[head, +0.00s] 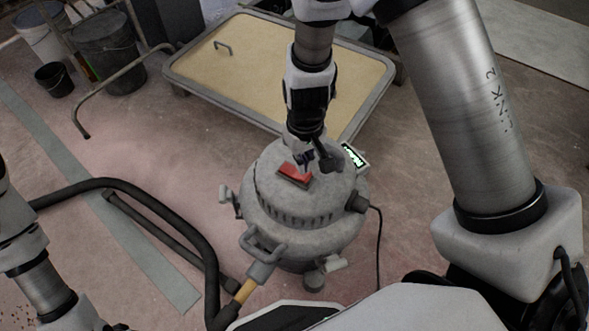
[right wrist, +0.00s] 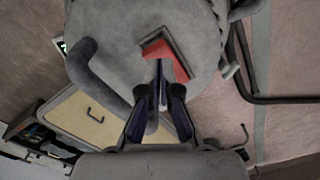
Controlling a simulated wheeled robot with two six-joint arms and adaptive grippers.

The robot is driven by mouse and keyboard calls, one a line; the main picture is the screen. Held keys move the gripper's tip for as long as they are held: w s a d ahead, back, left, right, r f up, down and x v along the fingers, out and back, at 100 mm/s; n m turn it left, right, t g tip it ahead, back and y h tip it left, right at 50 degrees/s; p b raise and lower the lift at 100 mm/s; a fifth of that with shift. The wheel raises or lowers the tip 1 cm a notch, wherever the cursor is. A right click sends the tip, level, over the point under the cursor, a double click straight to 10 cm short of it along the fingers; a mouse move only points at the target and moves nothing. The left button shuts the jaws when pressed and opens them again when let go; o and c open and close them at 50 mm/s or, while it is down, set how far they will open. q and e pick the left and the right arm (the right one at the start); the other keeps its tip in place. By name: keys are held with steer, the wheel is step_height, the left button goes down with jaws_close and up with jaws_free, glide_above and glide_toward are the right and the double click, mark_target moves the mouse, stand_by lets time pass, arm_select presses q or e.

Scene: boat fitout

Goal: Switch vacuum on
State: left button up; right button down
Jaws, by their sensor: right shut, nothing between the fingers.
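The vacuum (head: 301,212) is a grey, dusty canister standing on the floor at the centre of the head view. Its red switch (head: 294,173) sits in a dark frame on the top. My right gripper (head: 303,160) is above the vacuum's lid, with its fingertips right at the red switch. In the right wrist view the shut fingertips (right wrist: 160,72) overlap part of the red switch (right wrist: 172,56); I cannot tell whether they touch it. The fingers hold nothing. My left arm shows at the left edge of the head view, but its gripper is not visible.
A black hose (head: 150,205) runs from the left to the vacuum's front. A small green-lit display (head: 354,156) is at the vacuum's right rear. A flat cart (head: 181,75) with a tan top stands behind. Buckets (head: 105,57) are at the back left. A cable hangs at the right.

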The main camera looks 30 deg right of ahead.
steer(key=shift+f+b, duration=0.8)
steer(key=shift+f, duration=0.35)
stand_by(0.4)
step_height(320, 180, up, 7)
steer(key=p, duration=0.7)
steer(key=shift+r, duration=0.15)
steer(key=shift+f, duration=0.2)
